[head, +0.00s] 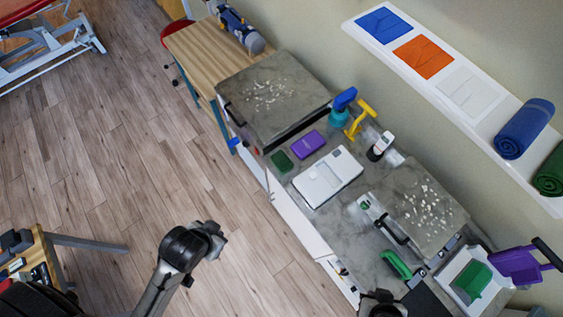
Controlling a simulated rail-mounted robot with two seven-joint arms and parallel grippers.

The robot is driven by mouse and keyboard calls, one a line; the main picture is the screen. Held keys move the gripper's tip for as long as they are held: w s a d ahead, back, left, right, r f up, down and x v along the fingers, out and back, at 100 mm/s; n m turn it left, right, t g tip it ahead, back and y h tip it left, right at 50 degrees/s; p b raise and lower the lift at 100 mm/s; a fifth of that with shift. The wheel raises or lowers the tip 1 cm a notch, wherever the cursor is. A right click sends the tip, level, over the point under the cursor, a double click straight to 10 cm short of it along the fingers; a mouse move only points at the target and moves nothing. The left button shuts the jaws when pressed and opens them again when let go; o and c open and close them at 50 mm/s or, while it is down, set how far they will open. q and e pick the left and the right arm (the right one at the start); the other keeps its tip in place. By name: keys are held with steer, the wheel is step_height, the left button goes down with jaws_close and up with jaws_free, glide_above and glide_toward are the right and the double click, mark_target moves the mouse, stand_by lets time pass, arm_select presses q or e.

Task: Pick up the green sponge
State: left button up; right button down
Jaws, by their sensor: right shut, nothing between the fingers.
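The green sponge (282,161) is a small dark green block lying flat on the grey counter, near its front edge. It is just left of a purple block (308,144). My right gripper (382,304) shows only in part at the bottom edge. It is shut and empty, well away from the sponge. My left arm rises from the lower left over the floor; its fingers cannot be made out. Nothing covers the sponge.
A white box (328,177) lies close right of the sponge. Behind stand a teal spray bottle (340,112), a yellow tool (360,119) and a white bottle (381,146). A raised stone slab (272,97) is at left. A green-handled thing (397,264) lies further right.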

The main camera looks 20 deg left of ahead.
arm_select(q)
steer(key=o, duration=1.7)
steer(key=shift+c, duration=0.2)
